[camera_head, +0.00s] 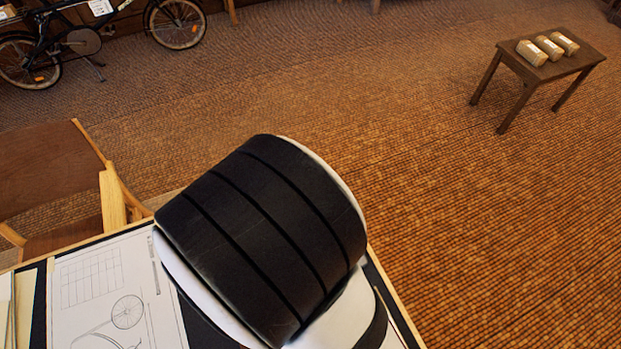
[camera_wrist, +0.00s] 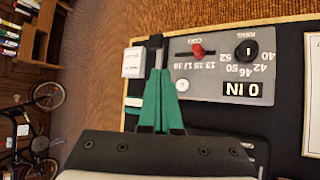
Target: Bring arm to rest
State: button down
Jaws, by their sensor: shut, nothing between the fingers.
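My gripper (camera_wrist: 156,70) shows in the wrist view with its green fingers together and nothing between them. It reaches over the black drafting board near a grey panel (camera_wrist: 215,90). The panel carries a red slider knob (camera_wrist: 197,49), a round black dial (camera_wrist: 246,50) and a black and white label (camera_wrist: 243,90); its lettering appears upside down. In the head view a large black and white link of my arm covers much of the board, and my gripper is hidden there.
A white box (camera_wrist: 133,62) sits beside the fingers. A bicycle drawing (camera_head: 110,295) lies on the board. A wooden chair (camera_head: 45,170) stands at the left, a bicycle (camera_head: 85,40) behind it. A small table (camera_head: 540,72) holds three packages. The floor between is clear.

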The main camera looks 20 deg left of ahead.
jog(key=d+r+m+g+h, duration=0.2)
jog(key=d+r+m, duration=0.2)
jog(key=d+m, duration=0.45)
jog(key=d+r+m+g+h, duration=0.3)
jog(key=d+m, duration=0.2)
jog(key=d, duration=0.6)
jog(key=s+d+r+m+g+y, duration=0.1)
jog(key=s+d+r+m+g, duration=0.15)
jog(key=s+d+m, duration=0.3)
jog(key=s+a+r+m+g+y, duration=0.1)
jog(key=s+a+r+m+y, duration=0.1)
jog(key=s+m+y, duration=0.5)
jog(key=s+a+m, duration=0.1)
jog(key=m, duration=0.3)
jog(key=shift+s+r+m+g, duration=0.2)
jog(key=shift+s+m+g, duration=0.05)
jog(key=shift+m+g, duration=0.15)
